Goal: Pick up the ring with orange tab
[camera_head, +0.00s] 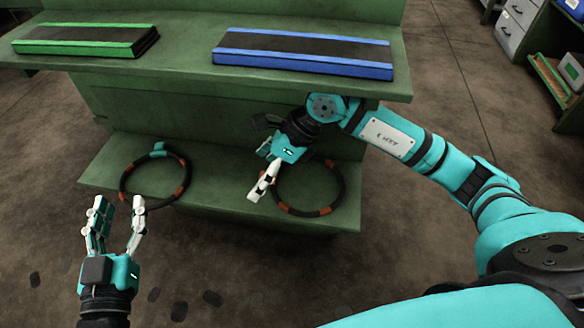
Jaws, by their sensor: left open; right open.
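Two dark rings with orange-brown bands lie on the green lower shelf (227,190). The left ring (123,178) has a teal tab at its far side. The right ring (305,213) is partly hidden at its left by my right gripper; I cannot tell which of its orange patches is a tab. My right gripper (259,188) is open, pointing down and left over the right ring's left edge; I cannot tell whether it touches. My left gripper (121,203) is open and empty, fingers up, in front of the lower shelf and below the left ring in the picture.
The upper shelf (185,62) overhangs the lower one. It bears a green-edged tray (85,51) and a blue-edged tray (305,71). Grey cabinets (515,33) and a green crate (551,79) stand at the far right. Floor in front is clear.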

